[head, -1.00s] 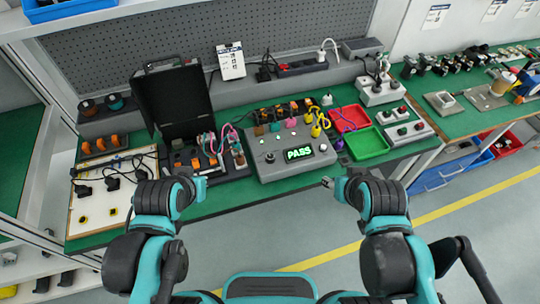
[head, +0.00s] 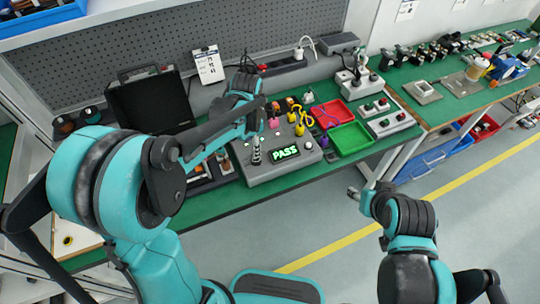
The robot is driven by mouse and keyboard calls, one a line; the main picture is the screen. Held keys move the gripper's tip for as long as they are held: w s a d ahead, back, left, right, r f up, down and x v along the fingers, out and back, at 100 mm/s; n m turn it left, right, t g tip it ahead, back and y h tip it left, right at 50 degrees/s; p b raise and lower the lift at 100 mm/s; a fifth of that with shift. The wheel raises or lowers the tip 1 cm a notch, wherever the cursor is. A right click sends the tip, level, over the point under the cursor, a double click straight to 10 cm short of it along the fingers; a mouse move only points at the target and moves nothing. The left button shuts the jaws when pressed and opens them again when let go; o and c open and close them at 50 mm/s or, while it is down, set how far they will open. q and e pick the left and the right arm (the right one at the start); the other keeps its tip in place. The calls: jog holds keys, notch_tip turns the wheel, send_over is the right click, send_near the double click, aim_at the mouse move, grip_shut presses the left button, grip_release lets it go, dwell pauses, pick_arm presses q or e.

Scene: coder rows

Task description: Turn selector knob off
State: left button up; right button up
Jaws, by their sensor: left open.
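The grey tester box (head: 270,176) stands on the green bench with its display (head: 285,152) lit green and reading "PASS". My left gripper (head: 256,158) is open and points down over the box's front panel, just left of the display. The selector knob is hidden at or under the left fingertips, so I cannot tell its position or whether the fingers touch it. My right gripper (head: 354,193) hangs in front of the bench, over the floor and away from the box; its fingers are too small to read.
A red tray (head: 334,112) and a green tray (head: 350,140) stand right of the box. Grey button boxes (head: 390,121) lie further right. An open black case (head: 153,102) stands behind my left arm. Coloured plugs and cables crowd the box's back edge.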

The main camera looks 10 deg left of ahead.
aim_at(256, 160)
pick_arm(q)
jog(key=shift+w+d+f+m, duration=0.4)
jog(key=shift+w+d+f, duration=0.15)
jog(key=shift+f, duration=0.2)
notch_tip(256, 160, down, 8)
jog(key=b, duration=0.3)
jog(key=shift+w+a+r, duration=0.1)
jog(key=shift+r, duration=0.1)
grip_shut()
